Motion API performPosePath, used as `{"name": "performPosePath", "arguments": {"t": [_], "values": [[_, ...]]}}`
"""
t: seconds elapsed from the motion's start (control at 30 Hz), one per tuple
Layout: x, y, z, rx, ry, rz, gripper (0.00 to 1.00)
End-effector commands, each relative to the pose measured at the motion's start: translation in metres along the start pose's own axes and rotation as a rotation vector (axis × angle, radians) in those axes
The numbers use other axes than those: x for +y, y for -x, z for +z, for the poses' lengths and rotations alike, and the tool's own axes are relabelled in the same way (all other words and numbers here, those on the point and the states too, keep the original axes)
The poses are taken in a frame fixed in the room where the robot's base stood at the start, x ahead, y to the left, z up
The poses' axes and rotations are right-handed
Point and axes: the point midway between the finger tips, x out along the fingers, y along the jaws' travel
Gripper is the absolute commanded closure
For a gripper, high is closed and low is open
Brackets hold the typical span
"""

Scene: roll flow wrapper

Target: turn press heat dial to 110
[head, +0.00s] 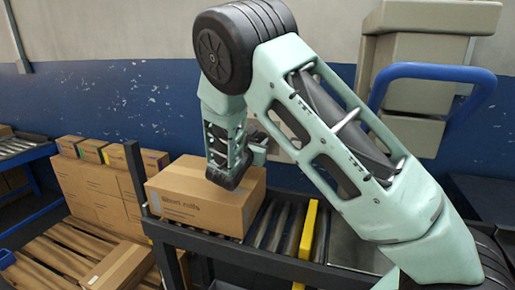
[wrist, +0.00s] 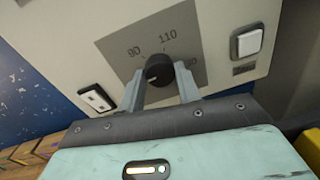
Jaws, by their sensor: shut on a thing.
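The press heat dial (wrist: 158,68) is a round black knob on a grey scale plate (wrist: 183,25). The plate shows 90 at the upper left, 110 at the top, and a third number at the right, partly covered by a finger. My gripper (wrist: 160,72) has one finger on each side of the dial and is shut on it. The dial's pointer is too small to read surely. In the head view my arm hides the dial and most of the gripper.
A white push button (wrist: 247,42) is right of the dial, and a black-and-white switch (wrist: 96,98) is left of it. In the head view a cardboard box (head: 205,200) sits on the rollers below my arm. A blue tubular handle (head: 430,71) is at the right.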

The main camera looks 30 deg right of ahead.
Motion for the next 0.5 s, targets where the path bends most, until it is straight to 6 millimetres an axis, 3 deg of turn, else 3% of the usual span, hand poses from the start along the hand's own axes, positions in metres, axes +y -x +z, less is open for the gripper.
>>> {"name": "performPosePath", "arguments": {"t": [0.5], "values": [[-0.0015, 0.0004, -0.0078, 0.031, -0.493, 0.003, 0.90]]}}
